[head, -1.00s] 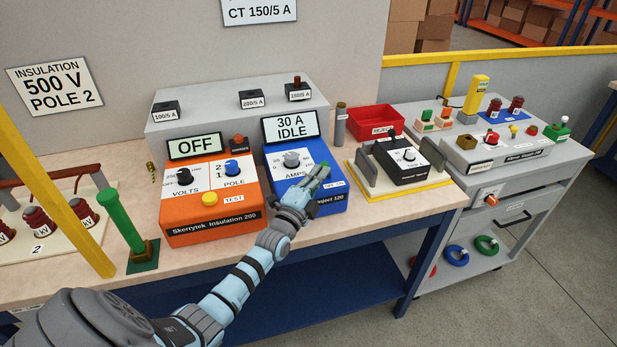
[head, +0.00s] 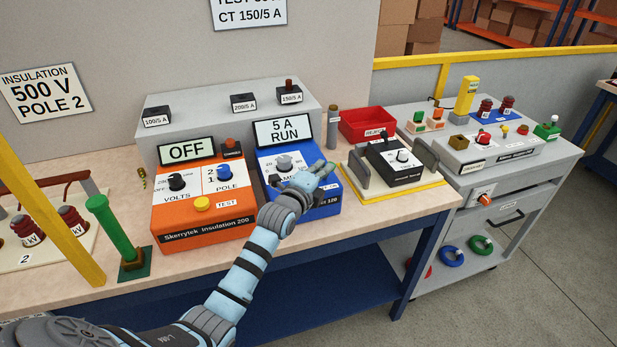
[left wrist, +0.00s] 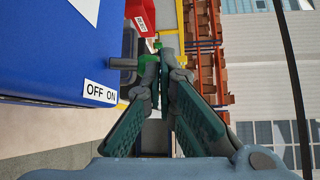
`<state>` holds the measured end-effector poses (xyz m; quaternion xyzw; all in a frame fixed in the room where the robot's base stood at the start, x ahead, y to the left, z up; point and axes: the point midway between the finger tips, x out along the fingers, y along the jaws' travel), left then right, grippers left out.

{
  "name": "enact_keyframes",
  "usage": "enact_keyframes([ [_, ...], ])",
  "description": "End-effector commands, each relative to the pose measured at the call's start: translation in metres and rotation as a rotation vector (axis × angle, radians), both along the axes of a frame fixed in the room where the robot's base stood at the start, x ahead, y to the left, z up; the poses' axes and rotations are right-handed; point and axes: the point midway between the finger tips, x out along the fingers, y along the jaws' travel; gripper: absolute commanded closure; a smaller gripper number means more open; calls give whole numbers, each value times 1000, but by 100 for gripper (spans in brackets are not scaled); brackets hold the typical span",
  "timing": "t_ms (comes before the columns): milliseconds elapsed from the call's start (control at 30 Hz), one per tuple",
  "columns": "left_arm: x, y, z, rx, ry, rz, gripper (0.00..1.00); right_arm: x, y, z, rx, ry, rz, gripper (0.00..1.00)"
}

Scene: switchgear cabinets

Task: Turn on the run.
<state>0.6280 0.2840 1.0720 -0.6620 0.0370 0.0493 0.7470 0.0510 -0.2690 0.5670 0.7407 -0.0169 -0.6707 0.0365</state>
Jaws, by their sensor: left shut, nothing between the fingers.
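The blue injection unit (head: 322,208) stands on the bench, and its display (head: 283,132) reads "5 A RUN". Its amps dial (head: 284,164) is partly hidden behind my left gripper (head: 328,167). The gripper is shut and empty over the right side of the unit's front panel. In the left wrist view, the shut fingers (left wrist: 162,58) are beside the blue unit's edge (left wrist: 55,45). An "OFF ON" label (left wrist: 100,92) shows there, with a small green part (left wrist: 147,64) close to the fingertips. I cannot tell whether they touch. My right gripper is not in view.
The orange insulation tester (head: 205,205) stands left of the blue unit, its display reading "OFF". A black meter (head: 397,163) on a yellow-edged base is on the right. Behind are a red tray (head: 367,124) and a grey terminal box (head: 205,112).

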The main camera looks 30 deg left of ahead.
Motion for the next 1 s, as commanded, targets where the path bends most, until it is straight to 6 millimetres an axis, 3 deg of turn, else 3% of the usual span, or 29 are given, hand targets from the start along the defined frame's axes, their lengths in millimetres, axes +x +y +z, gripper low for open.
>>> enact_keyframes([
  [233, -5, 0, 4, 0, 1, 0, 100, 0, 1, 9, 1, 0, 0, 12],
  [433, -29, -6, 23, 0, 3, -4, 100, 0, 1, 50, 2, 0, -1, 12],
  [733, -97, -7, 40, 2, 0, 3, 100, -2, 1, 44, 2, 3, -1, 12],
  [1000, -120, -9, 48, 0, 0, 4, 100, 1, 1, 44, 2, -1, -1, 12],
])
